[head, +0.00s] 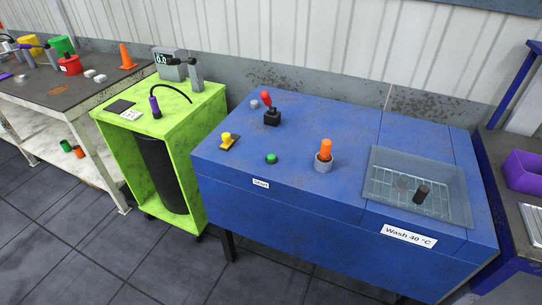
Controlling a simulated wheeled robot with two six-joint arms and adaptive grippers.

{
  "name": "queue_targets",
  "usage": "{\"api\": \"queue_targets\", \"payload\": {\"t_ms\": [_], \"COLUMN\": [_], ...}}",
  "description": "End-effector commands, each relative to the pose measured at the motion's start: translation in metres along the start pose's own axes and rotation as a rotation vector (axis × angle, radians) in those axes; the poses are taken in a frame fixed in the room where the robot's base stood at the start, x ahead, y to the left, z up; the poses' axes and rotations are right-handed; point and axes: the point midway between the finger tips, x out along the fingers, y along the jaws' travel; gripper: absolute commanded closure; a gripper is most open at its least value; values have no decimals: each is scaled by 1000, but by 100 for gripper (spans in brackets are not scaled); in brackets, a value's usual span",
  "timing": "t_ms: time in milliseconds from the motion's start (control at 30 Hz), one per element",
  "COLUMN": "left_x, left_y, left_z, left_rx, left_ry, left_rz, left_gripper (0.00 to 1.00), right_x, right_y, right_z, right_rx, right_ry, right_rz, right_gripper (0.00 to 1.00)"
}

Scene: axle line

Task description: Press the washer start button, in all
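The blue washer (320,195) stands in the middle of the head view. A green button (271,158) sits on its top near the front edge, above a white label (261,184) that reads "Start". A label on the front right (409,236) reads "Wash 40 °C". A clear-walled basin (446,197) with a wire rack is set into the right of the top, with a dark cylinder (421,194) in it. Neither of my grippers shows in this view. I cannot tell whether the button is pressed.
On the washer top are a yellow knob (226,138), a red-topped lever (270,112) and an orange-topped part (325,152). A lime-green cart (173,116) stands left of it. A table (67,92) is further left. A purple bin (525,172) is on the right. Floor is clear in front.

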Motion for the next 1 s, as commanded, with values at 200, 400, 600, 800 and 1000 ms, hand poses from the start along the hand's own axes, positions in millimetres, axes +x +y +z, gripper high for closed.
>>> {"api": "queue_targets", "payload": {"t_ms": [200, 400, 600, 800, 1000], "left_x": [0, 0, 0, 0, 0], "left_y": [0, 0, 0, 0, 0], "left_z": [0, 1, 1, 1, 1], "left_rx": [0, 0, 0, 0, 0], "left_ry": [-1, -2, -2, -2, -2], "left_rz": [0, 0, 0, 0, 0], "left_gripper": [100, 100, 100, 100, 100], "right_x": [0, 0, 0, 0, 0], "right_y": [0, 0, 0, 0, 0], "right_z": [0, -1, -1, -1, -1], "right_rx": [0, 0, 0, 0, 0], "right_ry": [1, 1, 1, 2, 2], "right_rz": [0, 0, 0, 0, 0], "right_gripper": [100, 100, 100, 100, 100]}}
